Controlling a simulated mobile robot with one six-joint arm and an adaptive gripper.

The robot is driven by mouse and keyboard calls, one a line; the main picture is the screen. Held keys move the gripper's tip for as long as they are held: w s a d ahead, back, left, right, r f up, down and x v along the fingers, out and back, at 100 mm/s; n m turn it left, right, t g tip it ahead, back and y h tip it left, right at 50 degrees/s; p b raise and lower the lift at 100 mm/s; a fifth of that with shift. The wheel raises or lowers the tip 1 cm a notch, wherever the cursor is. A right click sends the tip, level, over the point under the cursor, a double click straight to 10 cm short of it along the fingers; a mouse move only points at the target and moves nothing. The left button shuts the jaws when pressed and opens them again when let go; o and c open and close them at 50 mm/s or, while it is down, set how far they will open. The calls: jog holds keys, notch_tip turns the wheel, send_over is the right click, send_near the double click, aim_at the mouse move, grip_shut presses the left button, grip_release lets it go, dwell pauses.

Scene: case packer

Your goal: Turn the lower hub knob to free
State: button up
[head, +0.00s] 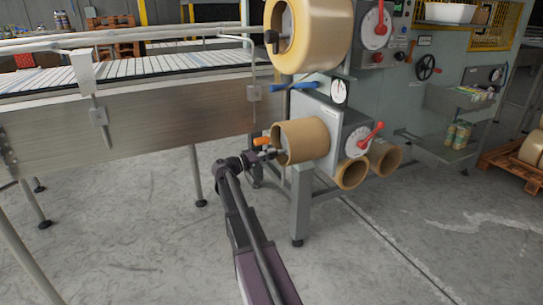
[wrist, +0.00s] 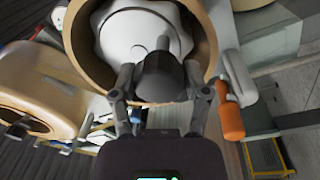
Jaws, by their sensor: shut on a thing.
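The lower hub knob (wrist: 160,82) is a dark grey knob with a lighter stub pointing up in the wrist view. It sits in front of a white hub (wrist: 122,40) inside the cardboard core of the lower tan roll (wrist: 82,30). My gripper (wrist: 161,76) has one finger on each side of the knob and is shut on it. In the head view my gripper (head: 268,155) is at the left, open end of the lower roll (head: 305,139). The knob is hard to make out there. I cannot read any free mark.
An orange handle (wrist: 231,116) is close to the right finger; it also shows in the head view (head: 262,141). The upper roll (head: 322,38) hangs above, with a blue lever (head: 294,86) below it. The conveyor (head: 150,112) is at left. Open floor lies in front.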

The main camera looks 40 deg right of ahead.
jog(key=shift+w+r, duration=0.15)
jog(key=shift+w, duration=0.1)
jog(key=o, duration=1.1)
jog(key=shift+s, duration=0.1)
